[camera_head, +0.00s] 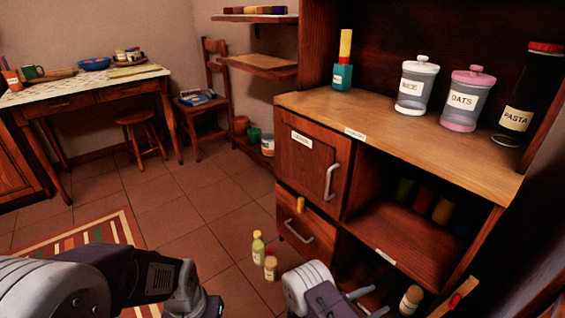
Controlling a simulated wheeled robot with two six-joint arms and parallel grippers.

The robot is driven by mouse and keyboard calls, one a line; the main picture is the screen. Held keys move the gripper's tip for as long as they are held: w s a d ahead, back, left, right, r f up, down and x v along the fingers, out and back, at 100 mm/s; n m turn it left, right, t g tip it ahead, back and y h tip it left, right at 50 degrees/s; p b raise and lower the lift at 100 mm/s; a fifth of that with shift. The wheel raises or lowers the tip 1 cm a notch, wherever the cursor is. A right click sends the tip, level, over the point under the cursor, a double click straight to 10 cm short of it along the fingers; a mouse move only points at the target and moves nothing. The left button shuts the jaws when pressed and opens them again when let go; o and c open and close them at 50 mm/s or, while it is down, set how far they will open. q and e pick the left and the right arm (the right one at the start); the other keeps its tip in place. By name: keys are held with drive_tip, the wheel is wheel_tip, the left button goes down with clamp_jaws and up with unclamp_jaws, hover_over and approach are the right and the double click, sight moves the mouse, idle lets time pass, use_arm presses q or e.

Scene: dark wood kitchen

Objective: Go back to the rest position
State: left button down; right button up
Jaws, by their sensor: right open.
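My right gripper (371,302) is at the bottom edge, right of centre, in front of the wooden cabinet's lower part. Its two fingers are apart and I see nothing between them. My left arm (150,277) comes in from the lower left over the floor and rug. It runs out of the picture at the bottom, and its gripper fingers do not show.
The cabinet (405,135) on the right has a closed door (310,170), a drawer (300,224) and open shelves. Jars stand on top. Two small bottles (258,249) (270,266) stand by its front. A table (85,88) stands back left; the middle floor is clear.

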drive_tip(key=d+r+m+g+p, duration=0.35)
drive_tip(key=r+m+g, duration=0.2)
drive_tip(key=r, duration=0.85)
drive_tip(key=s+d+r+m+g+y+p, duration=0.25)
drive_tip(key=s+r+m+g+y, duration=0.2)
drive_tip(key=s+r+m, duration=0.35)
drive_tip(key=s+a+m+y+p, duration=0.1)
drive_tip(key=s+a+m+y, duration=0.3)
drive_tip(key=s+a+y, duration=0.25)
drive_tip(key=a+f+m+t+y, duration=0.25)
drive_tip(key=a+m+y, duration=0.2)
drive_tip(key=a, duration=0.35)
wheel_tip(320, 180, up, 39)
drive_tip(key=w+a+t+y+p, duration=0.1)
drive_tip(key=t+p, duration=0.1)
drive_tip(key=p, duration=3.6)
drive_tip(key=shift+w+f+n, duration=0.15)
drive_tip(key=shift+w+n, duration=0.15)
drive_tip(key=shift+w, duration=0.1)
